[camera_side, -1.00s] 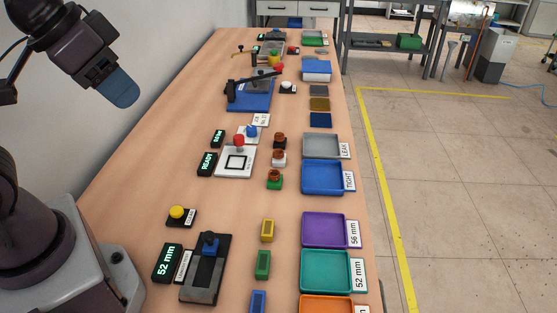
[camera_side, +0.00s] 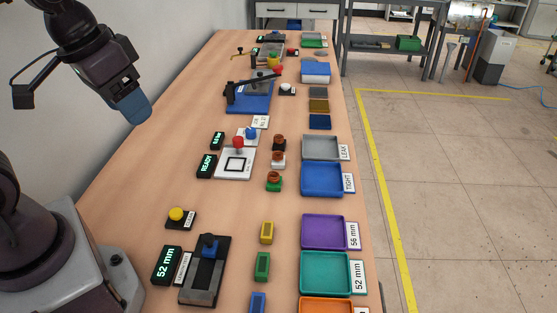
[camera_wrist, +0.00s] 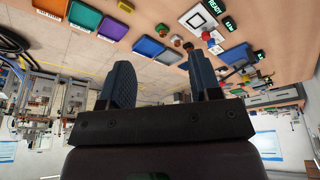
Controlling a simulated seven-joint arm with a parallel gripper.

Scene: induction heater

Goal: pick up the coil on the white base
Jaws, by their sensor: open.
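The coil on the white base (camera_side: 278,161) is a small brown coil standing on the table, in the middle of a short row. A coil on a black base (camera_side: 279,143) is just behind it, and a coil on a green base (camera_side: 274,182) is just in front. My gripper (camera_side: 135,108) is high above the table's left side, well away from the coils, tilted down to the right. In the wrist view my gripper (camera_wrist: 160,62) is open, with nothing between its two fingers.
A white plate with a red knob (camera_side: 235,162) and a READY display (camera_side: 207,165) stand left of the coils. The blue TIGHT tray (camera_side: 322,179) and grey LEAK tray (camera_side: 321,148) lie to the right. A blue clamp fixture (camera_side: 249,97) stands farther back.

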